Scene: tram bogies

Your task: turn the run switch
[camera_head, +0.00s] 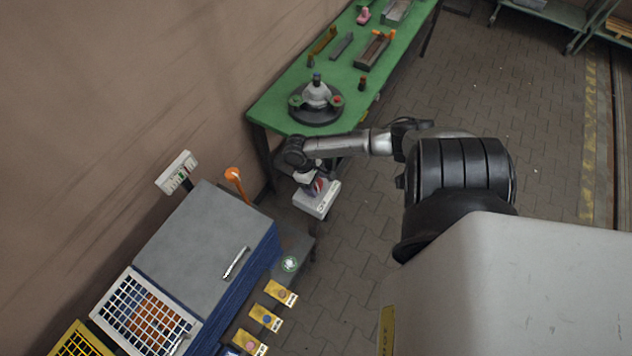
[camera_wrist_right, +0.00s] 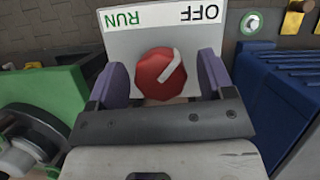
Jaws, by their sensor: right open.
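The run switch is a red knob (camera_wrist_right: 160,74) with a white pointer line, on a white plate (camera_wrist_right: 150,38) marked RUN and OFF, upside down in the right wrist view. The line slants up and right, its upper end toward OFF. My right gripper (camera_wrist_right: 164,72) is open, with one purple finger on each side of the knob; whether they touch it I cannot tell. In the head view the switch box (camera_head: 312,204) is white, and my right gripper (camera_head: 319,186) is right over it, hiding most of the knob. My left gripper is not in view.
A green table (camera_head: 283,92) with a round dark stand (camera_head: 316,113) and several parts is behind. A grey-topped cabinet (camera_head: 195,245) stands left of the switch box, with an orange lever (camera_head: 235,178) near it. Yellow button plates (camera_head: 265,318) are in front. Paved floor is open to the right.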

